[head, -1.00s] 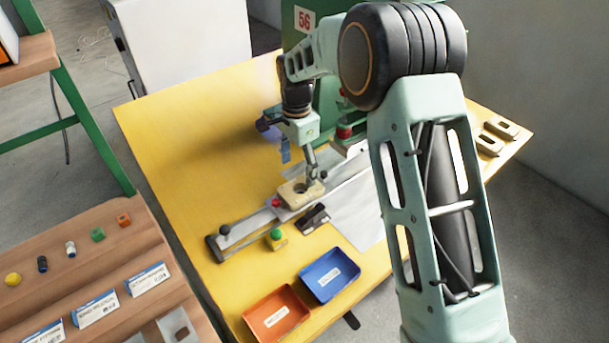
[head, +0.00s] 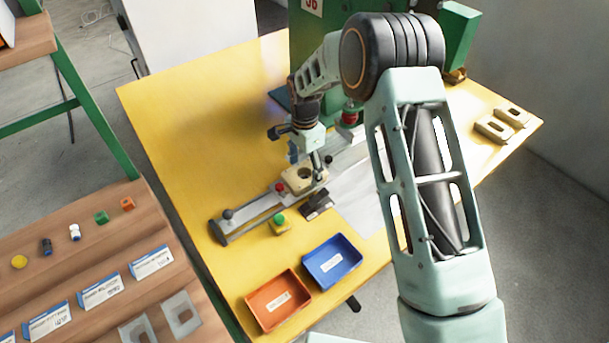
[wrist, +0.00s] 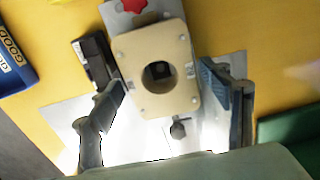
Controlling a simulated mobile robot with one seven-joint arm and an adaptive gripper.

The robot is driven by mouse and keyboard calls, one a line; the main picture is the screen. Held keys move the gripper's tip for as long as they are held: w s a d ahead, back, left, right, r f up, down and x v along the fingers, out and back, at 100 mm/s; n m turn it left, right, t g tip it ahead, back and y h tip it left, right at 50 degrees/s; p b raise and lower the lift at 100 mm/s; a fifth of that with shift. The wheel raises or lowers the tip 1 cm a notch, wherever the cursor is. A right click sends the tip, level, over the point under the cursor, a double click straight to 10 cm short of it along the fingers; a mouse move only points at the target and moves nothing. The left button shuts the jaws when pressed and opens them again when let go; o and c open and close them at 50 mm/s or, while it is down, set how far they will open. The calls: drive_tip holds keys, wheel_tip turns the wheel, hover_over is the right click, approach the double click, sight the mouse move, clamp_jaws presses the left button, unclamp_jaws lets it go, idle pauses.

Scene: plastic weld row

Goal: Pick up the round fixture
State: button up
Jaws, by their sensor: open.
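The round fixture is a cream block with a round hole (head: 296,185), sitting on the metal slide rail of the yellow table; it fills the middle of the wrist view (wrist: 184,84). My gripper (head: 319,174) is open at the fixture's far right side in the head view. In the wrist view my gripper (wrist: 163,80) has one finger on each side of the fixture's lower part, with visible gaps. The fingers do not hold it. Their exact height over the block is hard to tell.
A red knob (head: 280,187) and a dark block (head: 317,204) are close beside the fixture. A green button box (head: 281,224), an orange bin (head: 262,322) and a blue bin (head: 348,275) stand nearer. Two slotted blocks (head: 493,130) lie at right. The table's left is clear.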

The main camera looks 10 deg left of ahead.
drive_tip(key=shift+f, duration=0.6)
drive_tip(key=c, duration=1.1)
drive_tip(key=shift+a+r+p, duration=0.1)
drive_tip(key=shift+r+p, duration=3.65)
drive_tip(key=shift+r, duration=3.8)
drive_tip(key=shift+c, duration=0.2)
drive_tip(key=shift+r, duration=0.1)
